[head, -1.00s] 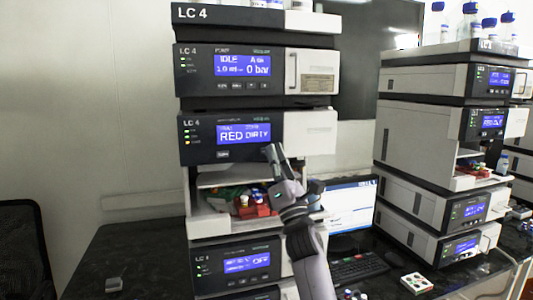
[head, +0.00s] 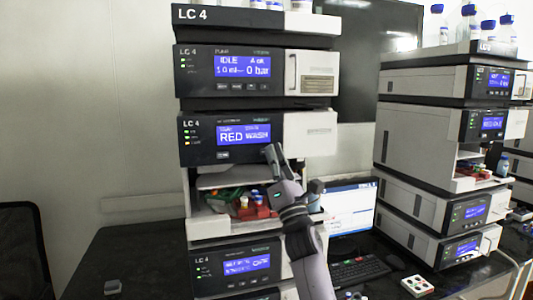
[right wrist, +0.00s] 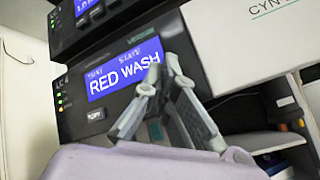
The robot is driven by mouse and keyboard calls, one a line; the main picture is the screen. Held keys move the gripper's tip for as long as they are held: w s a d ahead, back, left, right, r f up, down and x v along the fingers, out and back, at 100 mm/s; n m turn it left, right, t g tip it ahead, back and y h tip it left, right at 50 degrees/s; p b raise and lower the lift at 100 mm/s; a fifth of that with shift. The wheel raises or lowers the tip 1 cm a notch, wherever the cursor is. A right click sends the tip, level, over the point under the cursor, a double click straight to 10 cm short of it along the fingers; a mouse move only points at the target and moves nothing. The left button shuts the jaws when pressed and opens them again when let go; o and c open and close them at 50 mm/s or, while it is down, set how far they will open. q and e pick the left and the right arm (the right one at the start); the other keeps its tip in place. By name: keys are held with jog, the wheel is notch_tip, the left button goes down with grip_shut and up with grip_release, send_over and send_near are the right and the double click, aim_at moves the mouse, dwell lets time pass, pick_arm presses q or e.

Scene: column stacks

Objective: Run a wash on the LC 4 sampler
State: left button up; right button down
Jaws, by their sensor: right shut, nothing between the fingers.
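The LC 4 sampler (head: 200,156) is the dark-fronted module below the pump in the nearer stack. Its blue display (head: 245,134) reads "RED" and "WASH", and the same words show in the right wrist view (right wrist: 124,72). A small labelled button (head: 223,155) sits under the display, also seen in the right wrist view (right wrist: 97,114). My right gripper (head: 272,151) is shut and empty, in front of the sampler's lower front, right of that button. Whether its tips touch the panel I cannot tell. My left gripper is out of view.
The LC 4 pump (head: 210,87) above reads "IDLE" and 0 bar. Below the sampler, an open bay holds a red rack (head: 256,210) with vials. A monitor (head: 350,208) and keyboard (head: 358,270) stand to the right, before a second stack (head: 422,140).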

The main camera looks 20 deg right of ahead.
jog(key=shift+s, duration=0.75)
jog(key=shift+p, duration=0.3)
jog(key=s+p, duration=0.1)
jog(key=s, duration=0.4)
jog(key=shift+d+p, duration=0.1)
jog(key=shift+p, duration=0.3)
